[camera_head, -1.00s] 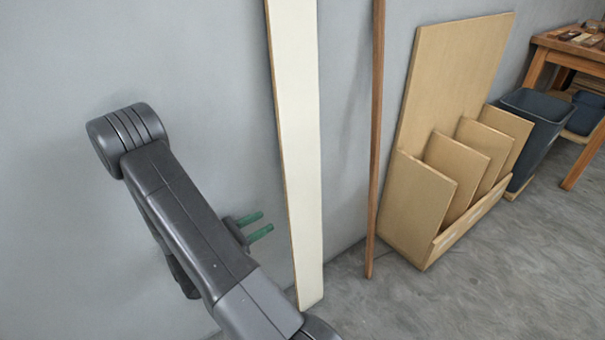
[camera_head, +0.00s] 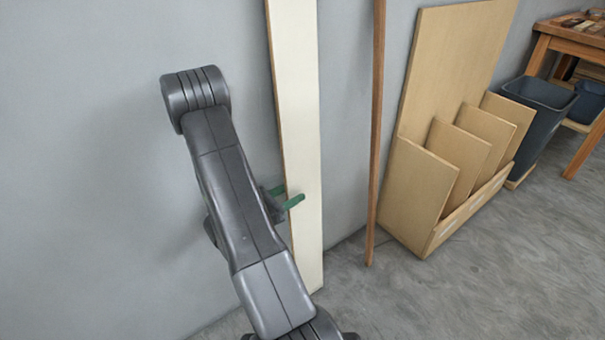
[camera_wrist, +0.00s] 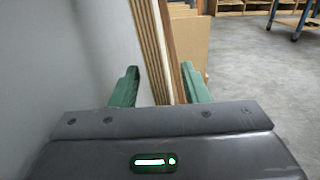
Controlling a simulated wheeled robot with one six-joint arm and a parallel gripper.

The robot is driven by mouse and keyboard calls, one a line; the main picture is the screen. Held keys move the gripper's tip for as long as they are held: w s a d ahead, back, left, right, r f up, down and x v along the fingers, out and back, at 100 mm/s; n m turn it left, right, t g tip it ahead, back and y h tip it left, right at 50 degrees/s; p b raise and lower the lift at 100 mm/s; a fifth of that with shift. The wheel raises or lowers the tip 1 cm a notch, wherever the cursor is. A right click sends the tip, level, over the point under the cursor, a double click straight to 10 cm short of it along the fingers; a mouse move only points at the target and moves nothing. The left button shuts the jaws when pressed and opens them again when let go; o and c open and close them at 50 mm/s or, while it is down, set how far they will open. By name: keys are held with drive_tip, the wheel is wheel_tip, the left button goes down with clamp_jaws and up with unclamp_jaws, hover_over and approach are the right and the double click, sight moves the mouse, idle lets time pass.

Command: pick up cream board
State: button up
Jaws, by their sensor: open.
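The cream board (camera_head: 299,120) is a tall, narrow plank leaning nearly upright against the grey wall, its foot on the floor. My gripper (camera_head: 290,195) is open at the board's left edge, low down. One green finger crosses in front of the cream face; the other is at the edge, partly hidden. In the wrist view the board's layered edge (camera_wrist: 148,40) runs between the two spread fingers of my gripper (camera_wrist: 160,86). I cannot tell whether either finger touches it.
A thin brown wooden strip (camera_head: 376,130) leans on the wall right of the board. Further right stand a plywood rack (camera_head: 410,195) with panels, a dark bin (camera_head: 540,105) and a wooden table (camera_head: 572,42). The floor in front (camera_head: 450,300) is clear.

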sight(299, 190)
drive_tip(key=shift+b+x, duration=0.3)
drive_tip(key=shift+x, duration=1.3)
drive_tip(key=shift+f, duration=0.1)
drive_tip(key=shift+c, duration=0.4)
clamp_jaws()
